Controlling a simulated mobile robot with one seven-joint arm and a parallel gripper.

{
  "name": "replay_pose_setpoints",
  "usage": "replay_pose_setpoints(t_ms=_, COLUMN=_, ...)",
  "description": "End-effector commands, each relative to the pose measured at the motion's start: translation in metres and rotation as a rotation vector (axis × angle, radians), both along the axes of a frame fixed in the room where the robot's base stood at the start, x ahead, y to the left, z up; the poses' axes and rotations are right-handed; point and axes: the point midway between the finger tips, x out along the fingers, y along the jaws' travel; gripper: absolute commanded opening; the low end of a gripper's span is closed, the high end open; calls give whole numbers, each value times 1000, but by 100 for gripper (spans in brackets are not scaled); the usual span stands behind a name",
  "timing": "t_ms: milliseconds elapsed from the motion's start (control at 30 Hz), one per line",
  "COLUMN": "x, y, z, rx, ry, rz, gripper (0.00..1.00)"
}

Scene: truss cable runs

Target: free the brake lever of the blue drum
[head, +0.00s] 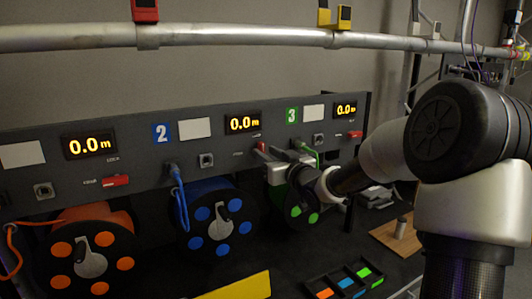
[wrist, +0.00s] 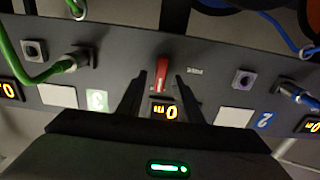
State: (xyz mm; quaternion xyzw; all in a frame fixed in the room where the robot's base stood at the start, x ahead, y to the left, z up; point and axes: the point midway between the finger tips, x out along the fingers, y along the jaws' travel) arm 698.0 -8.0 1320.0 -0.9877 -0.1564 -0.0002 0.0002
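The blue drum (head: 207,214) hangs under panel section 2 in the head view, with a pale handle on its face. Its red brake lever (wrist: 161,74) is on the panel by the display between labels 3 and 2; it also shows in the head view (head: 261,146), partly covered by my gripper. In the wrist view the lever runs up and down the picture. My gripper (wrist: 160,76) is open, with one finger on each side of the lever and small gaps visible. Whether the lever tip is deep between the fingers, I cannot tell.
The orange drum's red lever (head: 115,181) lies level. Another red lever (head: 355,134) is at the right. The green drum (head: 300,205) is partly behind my gripper. A blue cable (head: 179,195) and a green cable (head: 308,151) plug into the panel nearby. A pipe (head: 230,37) runs above.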

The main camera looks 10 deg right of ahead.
Motion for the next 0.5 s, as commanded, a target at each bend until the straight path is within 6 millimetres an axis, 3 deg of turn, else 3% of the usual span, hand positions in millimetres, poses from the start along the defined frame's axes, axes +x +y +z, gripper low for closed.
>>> replay_pose_setpoints(t_ms=367, x=8, y=3, z=0, rx=0, ry=1, rz=0, gripper=33)
replay_pose_setpoints(t_ms=500, x=8, y=3, z=0, rx=0, ry=1, rz=0, gripper=14)
